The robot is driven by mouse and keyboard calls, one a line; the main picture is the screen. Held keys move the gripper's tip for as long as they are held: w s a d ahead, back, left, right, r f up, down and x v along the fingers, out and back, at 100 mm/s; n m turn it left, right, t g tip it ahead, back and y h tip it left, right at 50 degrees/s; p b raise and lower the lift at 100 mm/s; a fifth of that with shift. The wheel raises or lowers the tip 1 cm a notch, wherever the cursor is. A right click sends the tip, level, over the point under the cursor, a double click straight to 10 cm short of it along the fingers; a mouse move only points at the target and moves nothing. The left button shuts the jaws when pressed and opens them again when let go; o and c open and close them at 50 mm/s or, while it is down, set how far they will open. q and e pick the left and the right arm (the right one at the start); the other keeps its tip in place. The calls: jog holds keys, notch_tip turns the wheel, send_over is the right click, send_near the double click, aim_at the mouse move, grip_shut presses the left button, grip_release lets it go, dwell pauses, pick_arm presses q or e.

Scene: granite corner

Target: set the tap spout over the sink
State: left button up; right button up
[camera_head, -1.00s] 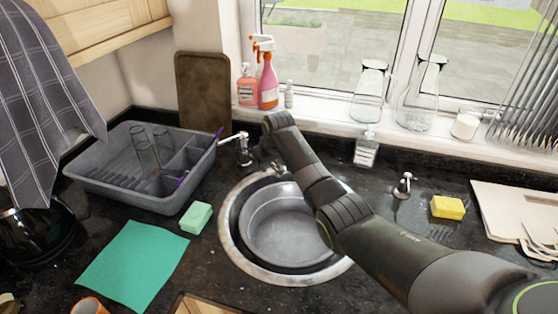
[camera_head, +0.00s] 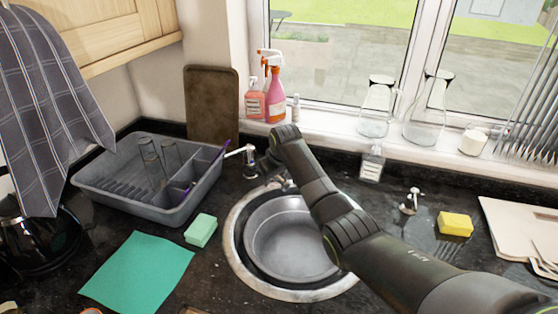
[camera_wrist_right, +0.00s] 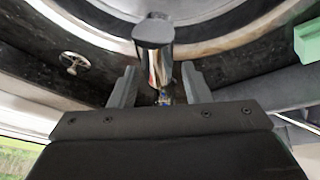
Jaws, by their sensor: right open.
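The chrome tap (camera_head: 249,163) stands behind the left side of the round sink (camera_head: 233,250). In the head view its pale spout points left toward the dish rack, away from the bowl. My right gripper (camera_head: 266,168) reaches down close beside the tap on its right; its fingers are partly hidden there. In the right wrist view the open fingers (camera_wrist_right: 158,88) stand on both sides of the chrome tap (camera_wrist_right: 156,62), with gaps visible. The sink rim (camera_wrist_right: 230,35) curves across the top of that view. My left gripper is out of view.
The grey dish rack (camera_head: 120,203) with glasses stands left of the tap. A green sponge (camera_head: 201,230) lies left of the sink. Spray bottles (camera_head: 275,95) stand on the sill behind. A soap bottle (camera_head: 371,163) and a small chrome fitting (camera_head: 410,202) are to the right.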

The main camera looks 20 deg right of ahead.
jog(key=b+v, duration=0.3)
jog(key=v, duration=1.3)
jog(key=shift+s+r, duration=0.15)
jog(key=shift+r, duration=0.2)
jog(key=shift+d, duration=0.1)
